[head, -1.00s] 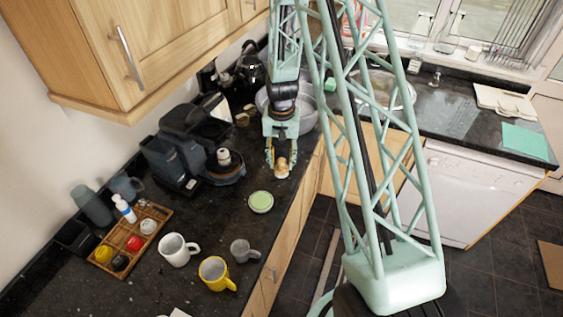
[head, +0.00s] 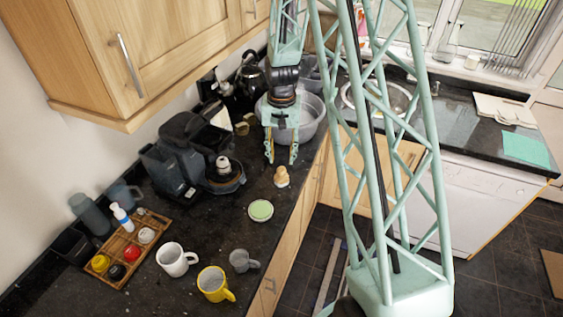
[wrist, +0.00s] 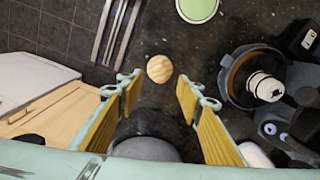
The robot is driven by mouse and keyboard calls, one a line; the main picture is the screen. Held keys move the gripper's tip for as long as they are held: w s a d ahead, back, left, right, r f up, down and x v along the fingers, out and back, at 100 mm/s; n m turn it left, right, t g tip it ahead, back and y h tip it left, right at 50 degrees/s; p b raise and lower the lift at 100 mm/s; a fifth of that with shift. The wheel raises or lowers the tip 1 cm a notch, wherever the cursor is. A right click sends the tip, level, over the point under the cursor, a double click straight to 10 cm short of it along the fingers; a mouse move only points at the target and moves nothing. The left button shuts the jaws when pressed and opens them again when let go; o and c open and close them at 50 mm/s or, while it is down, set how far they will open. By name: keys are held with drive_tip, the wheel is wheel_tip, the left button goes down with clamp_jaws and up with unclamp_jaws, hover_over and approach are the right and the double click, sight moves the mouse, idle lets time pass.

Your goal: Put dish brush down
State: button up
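The dish brush (head: 281,177) stands on the dark granite counter (head: 225,230) near its front edge, its pale wooden knob upward. In the wrist view the round wooden top of the brush (wrist: 159,69) shows ahead of the fingertips, between their lines and apart from both. My gripper (head: 282,158) is open and empty, a little above and behind the brush. In the wrist view my gripper (wrist: 155,80) shows two yellow-padded fingers spread wide. The brush's lower part is mostly hidden from above.
A green-lidded round tub (head: 260,210) stands just in front of the brush. A coffee machine (head: 190,155) is to the left, and a grey basin (head: 310,125) is behind. Mugs, including a yellow one (head: 214,284), and a wooden tray (head: 145,232) stand nearer. The counter edge is close on the right.

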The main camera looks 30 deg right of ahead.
drive_tip(key=shift+r, duration=2.15)
drive_tip(key=shift+r, duration=0.1)
drive_tip(key=s+a+r+n+t, duration=0.1)
drive_tip(key=s+a+r, duration=0.35)
drive_tip(key=r, duration=0.45)
drive_tip(key=s+a+r+n, duration=0.2)
drive_tip(key=s+a+r, duration=0.3)
drive_tip(key=r, duration=0.4)
drive_tip(key=s+a+r+n+t, duration=0.1)
drive_tip(key=s+a+r, duration=0.2)
drive_tip(key=s+r, duration=0.5)
drive_tip(key=s+a+r+n, duration=0.1)
drive_tip(key=s+a+r, duration=0.1)
drive_tip(key=s, duration=0.5)
drive_tip(key=s+a+r+n+t, duration=0.1)
drive_tip(key=s+a+r, duration=0.1)
drive_tip(key=s+r, duration=0.2)
drive_tip(key=s+a+r+n, duration=0.1)
drive_tip(key=s+a+r, duration=0.1)
drive_tip(key=s, duration=0.8)
drive_tip(key=shift+a+r+t, duration=0.15)
drive_tip(key=shift+r+t, duration=0.25)
drive_tip(key=shift+r, duration=0.5)
drive_tip(key=shift+s, duration=0.15)
wheel_tip(320, 180, down, 17)
drive_tip(key=b, duration=1.7)
drive_tip(key=shift+r, duration=0.15)
